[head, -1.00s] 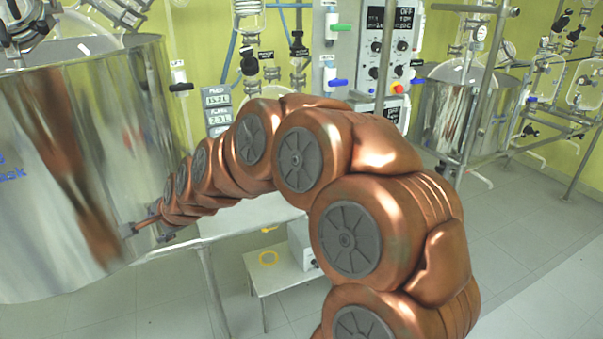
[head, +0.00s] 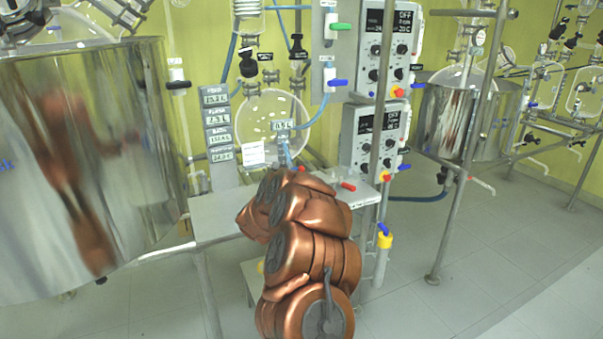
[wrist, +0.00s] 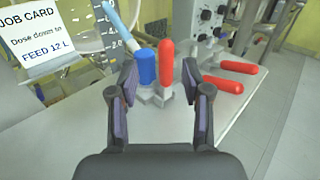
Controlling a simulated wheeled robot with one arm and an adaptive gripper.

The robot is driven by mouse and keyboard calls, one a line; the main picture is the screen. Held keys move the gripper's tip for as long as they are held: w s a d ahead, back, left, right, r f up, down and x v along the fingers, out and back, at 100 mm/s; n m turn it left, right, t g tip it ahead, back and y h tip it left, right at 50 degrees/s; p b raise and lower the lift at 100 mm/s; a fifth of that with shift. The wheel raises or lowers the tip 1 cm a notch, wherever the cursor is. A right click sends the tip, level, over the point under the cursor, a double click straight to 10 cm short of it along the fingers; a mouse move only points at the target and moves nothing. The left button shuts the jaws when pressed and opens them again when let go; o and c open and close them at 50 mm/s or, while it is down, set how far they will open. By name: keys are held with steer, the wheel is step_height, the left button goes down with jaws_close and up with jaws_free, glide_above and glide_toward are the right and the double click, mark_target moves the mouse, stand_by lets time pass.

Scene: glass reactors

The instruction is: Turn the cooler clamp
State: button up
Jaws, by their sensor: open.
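Several red-handled clamps show on the small white table (wrist: 70,140); I cannot read which is the cooler's. One red handle (wrist: 167,62) stands upright on a grey metal body, ahead of my gripper and between its fingers in the wrist view. Two more red handles, an upper one (wrist: 238,67) and a lower one (wrist: 221,84), lie about level to its right. In the head view, a red handle (head: 347,186) shows at the table's back right. My gripper (wrist: 159,74) is open, with nothing held; in the head view my arm hides it. Contact with the upright handle cannot be told.
A blue fitting (wrist: 147,67) stands close left of the upright handle. A round glass vessel (head: 265,112) and a job card (wrist: 38,38) are behind the table. A large steel vessel (head: 140,130) is at left, control boxes (head: 374,140) at right.

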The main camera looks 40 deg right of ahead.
steer(key=shift+s+d+p+x, duration=0.15)
steer(key=shift+p+x, duration=0.2)
steer(key=shift+x, duration=1)
steer(key=shift+s+p+x, duration=0.15)
steer(key=shift+p+x, duration=0.15)
steer(key=shift+x, duration=1.05)
steer(key=shift+s+d+p+x, duration=0.15)
steer(key=shift+p+x, duration=0.2)
steer(key=shift+x, duration=1)
steer(key=shift+a+f, duration=0.1)
steer(key=shift+f, duration=0.05)
jaws_close()
